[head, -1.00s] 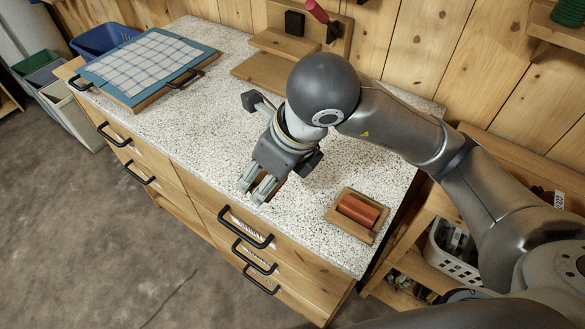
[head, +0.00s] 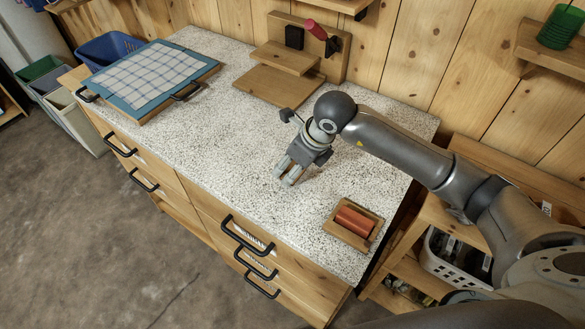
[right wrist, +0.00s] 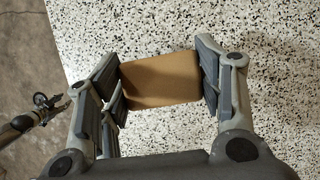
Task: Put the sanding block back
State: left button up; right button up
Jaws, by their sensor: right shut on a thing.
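A plain tan-brown block (right wrist: 160,78), which looks like the sanding block, sits between the fingers of my right gripper (right wrist: 158,85) in the right wrist view. The fingers touch it on two opposite sides. In the head view my right gripper (head: 284,174) points down over the middle of the speckled worktop, with the block mostly hidden by the fingers. I cannot tell how high it is above the surface. My left gripper is not in view.
A wooden tray (head: 334,229) holding a red-brown cylinder (head: 355,220) lies front right on the worktop (head: 215,150). A wooden stand (head: 270,86) with a black block (head: 294,37) and a red-handled tool (head: 316,29) is at the back. A blue board with checked cloth (head: 150,68) lies at left.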

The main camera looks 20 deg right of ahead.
notch_tip(320, 180, down, 2)
jog(key=shift+s+f+p, duration=0.1)
jog(key=shift+p, duration=0.4)
jog(key=shift+f, duration=0.25)
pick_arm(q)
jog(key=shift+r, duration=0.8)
pick_arm(e)
jog(key=shift+a, duration=0.1)
jog(key=shift+f, duration=0.1)
jog(key=o, duration=0.5)
jog(key=shift+c, duration=0.2)
jog(key=o, duration=0.5)
jog(key=shift+c, duration=0.2)
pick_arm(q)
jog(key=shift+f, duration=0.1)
